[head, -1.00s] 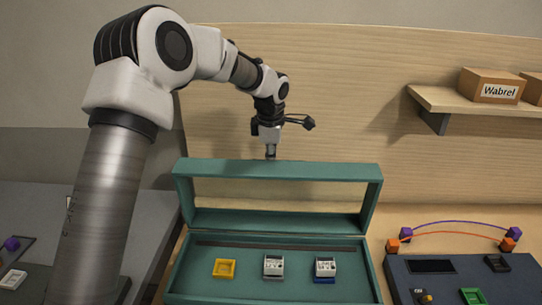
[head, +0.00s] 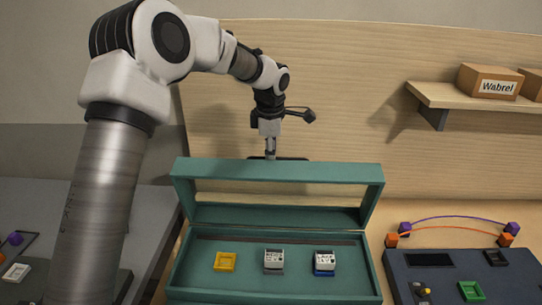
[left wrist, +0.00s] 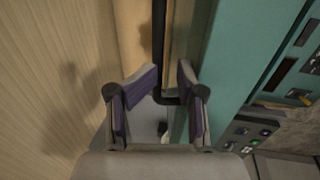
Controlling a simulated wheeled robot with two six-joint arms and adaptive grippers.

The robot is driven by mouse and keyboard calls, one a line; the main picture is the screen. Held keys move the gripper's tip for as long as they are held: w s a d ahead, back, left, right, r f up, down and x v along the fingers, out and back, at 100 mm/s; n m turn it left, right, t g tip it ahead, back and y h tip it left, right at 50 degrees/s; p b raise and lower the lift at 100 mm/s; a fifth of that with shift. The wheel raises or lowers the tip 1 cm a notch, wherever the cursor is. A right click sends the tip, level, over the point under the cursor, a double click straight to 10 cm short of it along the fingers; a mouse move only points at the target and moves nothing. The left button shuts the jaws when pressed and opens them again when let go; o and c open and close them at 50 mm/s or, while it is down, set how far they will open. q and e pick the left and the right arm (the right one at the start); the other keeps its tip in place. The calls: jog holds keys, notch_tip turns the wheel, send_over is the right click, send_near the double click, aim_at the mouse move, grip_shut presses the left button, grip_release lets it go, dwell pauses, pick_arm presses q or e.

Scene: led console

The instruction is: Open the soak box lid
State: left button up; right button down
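The teal soak box (head: 275,296) stands on the wooden table, with its inside showing. Its lid (head: 278,174), a teal frame with a window, stands raised and tilted at the back. A black bar handle (head: 295,158) shows just past the lid's top edge. My left gripper (head: 270,155) points down behind that edge at the handle. In the left wrist view, the open fingers (left wrist: 163,75) stand on either side of the handle (left wrist: 159,35), with gaps visible, beside the teal lid (left wrist: 225,60). Contact cannot be told. My right gripper is out of view.
Inside the box sit a yellow block (head: 225,261) and two white modules (head: 273,262). A dark console (head: 455,280) with purple and orange cables lies to the right. A shelf with boxes (head: 488,81) hangs at the back right. A wooden panel stands behind the gripper.

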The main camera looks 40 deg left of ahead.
pick_arm(q)
notch_tip(320, 180, up, 10)
jog(key=s, duration=0.1)
jog(key=shift+d+f, duration=0.15)
jog(key=shift+d, duration=0.25)
jog(key=shift+f, duration=0.1)
jog(key=shift+s, duration=0.1)
